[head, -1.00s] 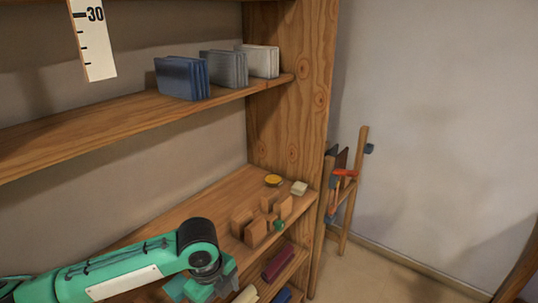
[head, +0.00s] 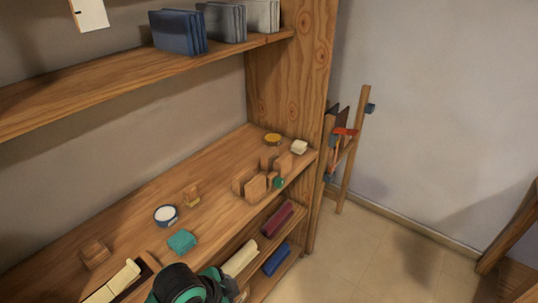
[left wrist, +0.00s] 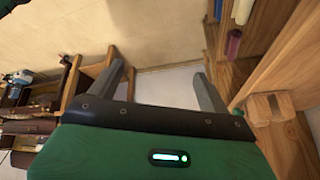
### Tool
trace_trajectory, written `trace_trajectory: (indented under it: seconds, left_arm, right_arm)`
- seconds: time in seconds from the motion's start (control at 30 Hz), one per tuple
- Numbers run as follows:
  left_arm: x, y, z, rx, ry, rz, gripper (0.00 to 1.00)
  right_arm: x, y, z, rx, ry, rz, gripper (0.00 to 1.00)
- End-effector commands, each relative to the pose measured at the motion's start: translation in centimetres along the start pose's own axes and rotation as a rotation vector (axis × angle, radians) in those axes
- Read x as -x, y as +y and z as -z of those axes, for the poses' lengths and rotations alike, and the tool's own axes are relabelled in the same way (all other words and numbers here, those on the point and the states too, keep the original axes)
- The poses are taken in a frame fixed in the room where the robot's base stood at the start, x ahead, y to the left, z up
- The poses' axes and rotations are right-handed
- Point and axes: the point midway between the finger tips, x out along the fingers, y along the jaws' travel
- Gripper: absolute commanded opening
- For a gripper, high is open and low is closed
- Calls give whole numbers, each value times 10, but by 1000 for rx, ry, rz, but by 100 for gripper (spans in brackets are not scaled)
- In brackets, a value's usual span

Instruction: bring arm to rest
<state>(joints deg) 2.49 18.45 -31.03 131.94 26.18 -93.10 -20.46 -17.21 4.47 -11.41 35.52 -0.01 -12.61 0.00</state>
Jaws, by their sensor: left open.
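My left arm, green with a black joint, shows at the bottom middle of the head view, in front of the shelf. Its fingers are not visible there. In the left wrist view my left gripper (left wrist: 158,77) is open, with two grey fingers wide apart and nothing between them. It points past the wooden shelving toward a pale floor. My right gripper is in neither view.
The wooden shelf (head: 215,183) holds a white-topped round tin (head: 166,215), a teal block (head: 182,241), wooden blocks (head: 256,187) and pale bars (head: 112,284) at lower left. Books (head: 178,33) stand above. Floor (head: 380,255) at right is clear.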

Motion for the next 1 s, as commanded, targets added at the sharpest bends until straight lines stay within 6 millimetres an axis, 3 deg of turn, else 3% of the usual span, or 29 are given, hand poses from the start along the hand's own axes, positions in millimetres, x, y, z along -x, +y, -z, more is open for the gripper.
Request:
trace_trajectory:
  seconds: [0.4,0.77,1.0]
  left_arm:
    - [15,22,-114,597,-113,181,80]
    - [41,46,-196,891,-252,328,80]
    - [-18,38,-221,898,-274,320,80]
  right_arm:
    - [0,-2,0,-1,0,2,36]
    - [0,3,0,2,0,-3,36]
    - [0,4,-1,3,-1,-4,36]
